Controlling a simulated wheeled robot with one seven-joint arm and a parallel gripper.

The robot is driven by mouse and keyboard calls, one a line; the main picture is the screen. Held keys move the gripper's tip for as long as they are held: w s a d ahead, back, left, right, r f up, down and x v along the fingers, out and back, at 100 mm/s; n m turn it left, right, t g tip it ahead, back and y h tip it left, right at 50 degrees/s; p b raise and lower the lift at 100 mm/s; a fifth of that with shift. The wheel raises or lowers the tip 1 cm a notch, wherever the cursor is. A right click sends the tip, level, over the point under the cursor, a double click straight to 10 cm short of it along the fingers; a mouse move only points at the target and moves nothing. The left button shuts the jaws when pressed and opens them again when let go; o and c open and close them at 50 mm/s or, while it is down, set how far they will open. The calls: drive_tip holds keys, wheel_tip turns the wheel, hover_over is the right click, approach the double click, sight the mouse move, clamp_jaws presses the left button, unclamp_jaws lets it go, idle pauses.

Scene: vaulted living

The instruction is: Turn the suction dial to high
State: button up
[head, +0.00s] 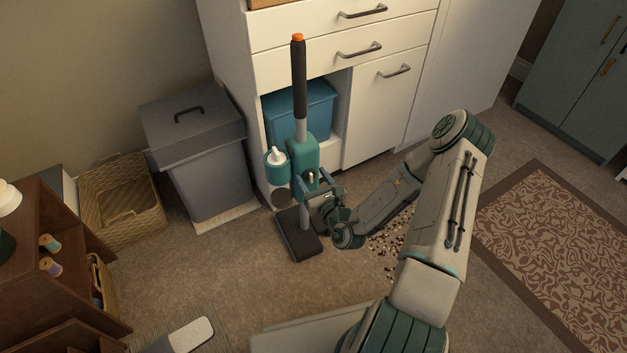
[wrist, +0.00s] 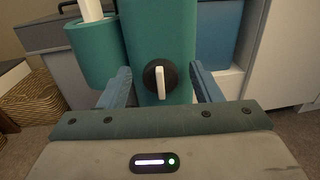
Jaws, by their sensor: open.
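The upright stick vacuum (head: 301,153) stands on the floor in front of the white cabinet, with a black grip, an orange top and a teal body. Its suction dial (wrist: 152,77) is a round black knob with a white pointer on the front of the teal body (wrist: 158,25). The pointer stands about vertical in the wrist view, reaching below the knob; no level markings are readable. My gripper (head: 312,183) is open, with its blue fingers on either side of the dial. In the wrist view a gap shows between each finger and the dial.
A teal cup (wrist: 92,52) with a white item is on the vacuum's left side. A grey lidded bin (head: 205,165) and wicker basket (head: 122,200) stand left. Spilled bits (head: 386,238) lie on the carpet near my arm. A patterned rug (head: 560,240) lies right.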

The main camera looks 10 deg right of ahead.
drive_tip(key=c, duration=1)
drive_tip(key=shift+r+p, duration=0.15)
drive_tip(key=shift+p, duration=0.35)
drive_tip(key=m+p, duration=0.2)
drive_tip(key=p, duration=0.1)
drive_tip(key=shift+d+r, duration=0.1)
drive_tip(key=shift+d, duration=0.05)
drive_tip(key=m+p, duration=0.2)
drive_tip(key=p, duration=0.1)
drive_tip(key=shift+d+m, duration=0.1)
drive_tip(key=shift+m, duration=0.3)
drive_tip(key=m+p, duration=0.2)
drive_tip(key=m, duration=0.1)
drive_tip(key=m+p, duration=0.1)
drive_tip(key=shift+d+f+p, duration=0.2)
drive_tip(key=shift+f+p, duration=0.05)
drive_tip(key=shift+p, duration=0.15)
drive_tip(key=shift+f+m+p, duration=0.25)
drive_tip(key=shift+m+p, duration=0.5)
drive_tip(key=shift+m, duration=0.75)
